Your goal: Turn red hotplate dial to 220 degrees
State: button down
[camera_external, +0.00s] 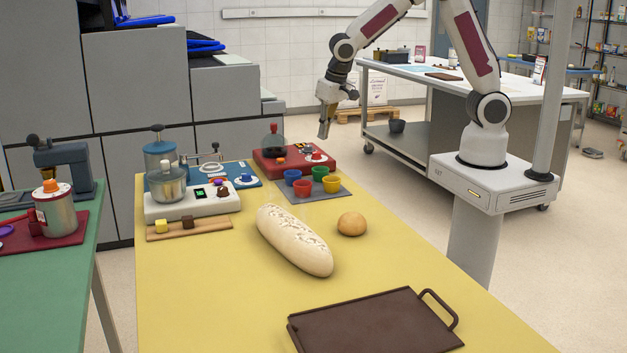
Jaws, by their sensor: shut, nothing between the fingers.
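The red hotplate (264,168) sits at the far end of the yellow table. A dark-handled pot or vessel (273,145) stands at its back left. On its front right is a red dial (316,157) on a pale round base; the scale and its setting are too small to read. An orange knob (281,160) is at its front left. My gripper (324,133) is shut and empty, pointing down. In the picture it appears just above and to the right of the dial, apart from it; its exact depth I cannot tell.
Coloured cups (303,188) stand on a grey mat in front of the hotplate. A white device (192,205) and a blue one (244,180) are to the left. A loaf (294,240), a bun (351,224) and a brown tray (375,322) lie nearer. The table's right side is clear.

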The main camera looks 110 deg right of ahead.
aim_at(316, 155)
jog(key=shift+s+d+r, duration=0.2)
jog(key=shift+s+d, duration=0.2)
jog(key=shift+s, duration=0.05)
jog(key=shift+s+d+r, duration=0.2)
jog(key=shift+s+d, duration=0.2)
jog(key=shift+s, duration=0.05)
jog(key=shift+f, duration=0.1)
jog(key=shift+s+a+x, duration=0.15)
jog(key=shift+a+x, duration=0.1)
jog(key=shift+x, duration=0.85)
jog(key=shift+s+a+x, duration=0.1)
jog(key=shift+a+x, duration=0.1)
jog(key=shift+x, duration=0.9)
jog(key=shift+s+a+x, duration=0.15)
jog(key=shift+a+x, duration=0.1)
jog(key=shift+x, duration=0.85)
jog(key=shift+f, duration=0.2)
jog(key=shift+w, duration=0.15)
jog(key=shift+w+a, duration=0.4)
jog(key=shift+w, duration=0.6)
jog(key=shift+s+a, duration=0.1)
jog(key=shift+a, duration=0.4)
